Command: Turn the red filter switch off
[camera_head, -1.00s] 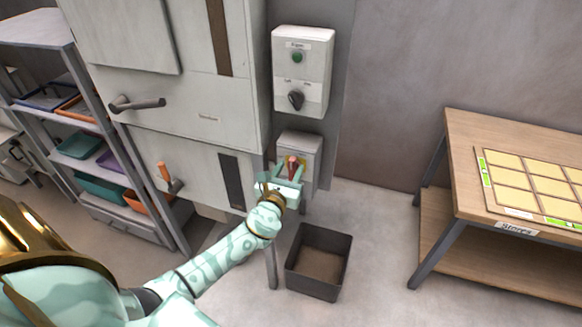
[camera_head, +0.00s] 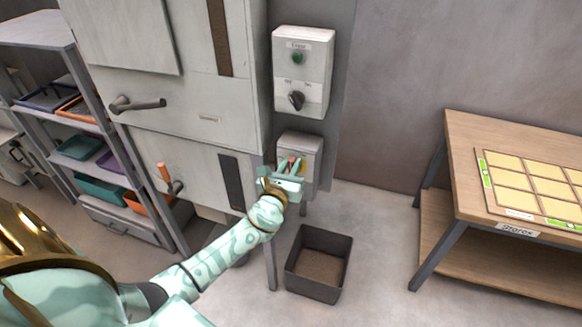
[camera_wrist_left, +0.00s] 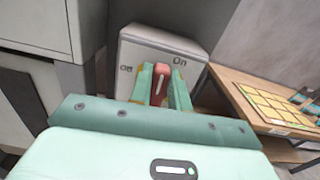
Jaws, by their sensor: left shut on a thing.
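The red filter switch is a red handle (camera_wrist_left: 160,86) on the front of a small light-grey box (camera_head: 300,144), low on the panel right of the big cabinet. The left wrist view shows the box (camera_wrist_left: 160,48) with "Off" at the left and "On" at the right. My left gripper (camera_head: 287,168) is shut on the handle, with one finger on each side. The handle stands between the two labels in that view; its exact setting is hard to tell. The fingers hide much of it. My right gripper is out of view.
Above is another control box (camera_head: 302,70) with a green button and a black knob. A dark open bin (camera_head: 318,264) stands on the floor below. The cabinet (camera_head: 205,110) has a protruding handle. A wooden table (camera_head: 455,150) is at the right, shelves (camera_head: 40,45) at the left.

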